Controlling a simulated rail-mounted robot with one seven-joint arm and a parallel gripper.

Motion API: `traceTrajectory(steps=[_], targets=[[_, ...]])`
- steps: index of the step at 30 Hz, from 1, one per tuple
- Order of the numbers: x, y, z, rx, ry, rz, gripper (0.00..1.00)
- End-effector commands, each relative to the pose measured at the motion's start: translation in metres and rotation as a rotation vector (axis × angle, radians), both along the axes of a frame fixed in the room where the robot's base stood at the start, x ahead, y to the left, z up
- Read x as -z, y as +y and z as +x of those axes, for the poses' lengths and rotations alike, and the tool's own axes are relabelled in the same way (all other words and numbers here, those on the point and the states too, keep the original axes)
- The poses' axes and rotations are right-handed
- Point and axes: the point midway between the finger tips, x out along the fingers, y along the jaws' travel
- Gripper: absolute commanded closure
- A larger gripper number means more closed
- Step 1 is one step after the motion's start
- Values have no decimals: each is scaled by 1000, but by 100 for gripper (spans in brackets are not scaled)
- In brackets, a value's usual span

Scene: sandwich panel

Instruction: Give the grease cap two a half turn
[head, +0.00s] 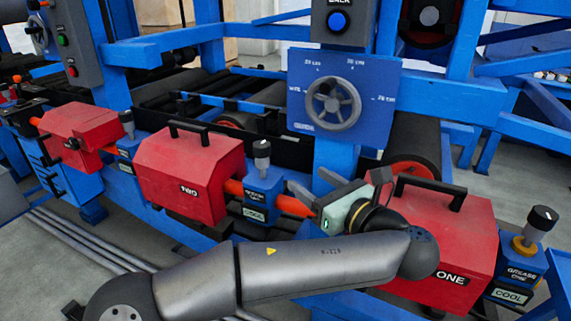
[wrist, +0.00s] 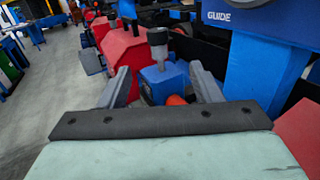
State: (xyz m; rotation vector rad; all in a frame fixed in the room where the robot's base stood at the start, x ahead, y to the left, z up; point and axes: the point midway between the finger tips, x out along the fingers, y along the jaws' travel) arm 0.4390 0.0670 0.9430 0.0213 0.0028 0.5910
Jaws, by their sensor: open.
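Grease cap two (head: 262,148) is a dark knob with a paler lower part. It stands upright on a small blue block (head: 260,190) labelled grease two and COOL, between two red housings. My gripper (head: 313,184) is open and empty, to the right of the cap in the head view, with its fingers pointing toward the block. In the wrist view the cap (wrist: 158,40) shows beyond and between the two spread fingers (wrist: 158,70), apart from both. The lower part of the block is partly hidden by the gripper's body in the wrist view.
Red housings TWO (head: 190,175) and ONE (head: 455,235) with black handles flank the block. An orange shaft (head: 293,206) runs between them. Grease cap one (head: 542,218) stands at far right. A blue panel with a grey handwheel (head: 333,103) rises behind my gripper.

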Motion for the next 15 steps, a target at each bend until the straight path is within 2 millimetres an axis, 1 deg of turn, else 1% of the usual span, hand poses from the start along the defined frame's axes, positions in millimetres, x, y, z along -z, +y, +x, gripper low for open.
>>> traceTrajectory(steps=[2, 5, 11, 15], targets=[[-1, 5, 0, -15, -1, -13, 42], [-6, 10, 7, -16, 0, -11, 42], [-10, 25, 30, -14, 3, -12, 42], [-9, 37, 47, -12, 4, -10, 42]])
